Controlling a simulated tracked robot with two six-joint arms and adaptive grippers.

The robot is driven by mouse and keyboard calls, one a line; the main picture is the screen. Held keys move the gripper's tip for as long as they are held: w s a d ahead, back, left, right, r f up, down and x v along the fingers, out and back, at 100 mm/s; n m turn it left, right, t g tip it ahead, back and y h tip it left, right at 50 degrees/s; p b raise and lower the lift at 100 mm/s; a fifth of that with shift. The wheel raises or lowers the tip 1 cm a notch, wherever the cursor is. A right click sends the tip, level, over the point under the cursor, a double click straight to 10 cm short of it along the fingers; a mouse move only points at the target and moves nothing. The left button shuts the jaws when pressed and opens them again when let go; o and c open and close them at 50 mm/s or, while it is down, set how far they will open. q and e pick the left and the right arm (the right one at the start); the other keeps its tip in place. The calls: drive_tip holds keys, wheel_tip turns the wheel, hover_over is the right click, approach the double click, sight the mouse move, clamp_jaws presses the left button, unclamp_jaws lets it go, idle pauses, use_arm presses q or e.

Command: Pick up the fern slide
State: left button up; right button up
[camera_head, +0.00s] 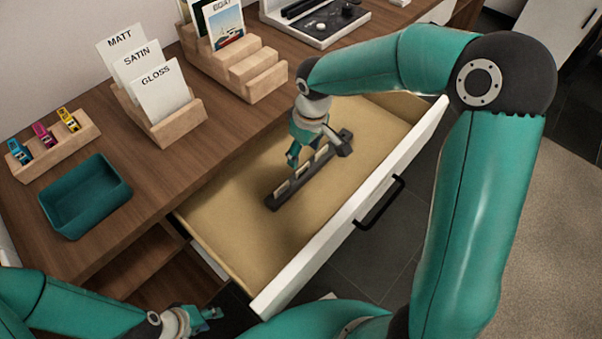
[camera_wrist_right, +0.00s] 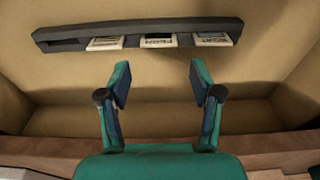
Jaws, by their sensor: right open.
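A dark slide rack (camera_head: 274,202) lies in the open drawer. In the right wrist view the rack (camera_wrist_right: 70,32) runs across the top and holds three white-framed slides: a left slide (camera_wrist_right: 105,43), a middle slide (camera_wrist_right: 158,41) and a right slide (camera_wrist_right: 212,39). Their lettering is too small to read surely, so I cannot tell which is the fern slide. My right gripper (camera_head: 293,157) is over the drawer by the rack. Its fingers (camera_wrist_right: 160,82) are open and empty, pointing toward the middle slide. My left gripper (camera_head: 212,313) is low at the front, away from the drawer; its jaws are unclear.
The drawer's white front (camera_head: 330,245) and wooden side walls surround the rack. On the table stand a teal tray (camera_head: 120,190), a wooden holder with MATT, SATIN and GLOSS cards (camera_head: 162,92), and a rack of small coloured clips (camera_head: 45,135). The drawer floor around the rack is clear.

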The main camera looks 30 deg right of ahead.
sight(303, 167)
drive_tip(key=shift+w+f+b, duration=0.15)
drive_tip(key=shift+f+b, duration=0.1)
drive_tip(key=shift+f, duration=1.5)
drive_tip(key=shift+w+f+b, duration=0.1)
drive_tip(key=shift+f+b, duration=0.15)
drive_tip(key=shift+f, duration=1.45)
drive_tip(key=c, duration=0.5)
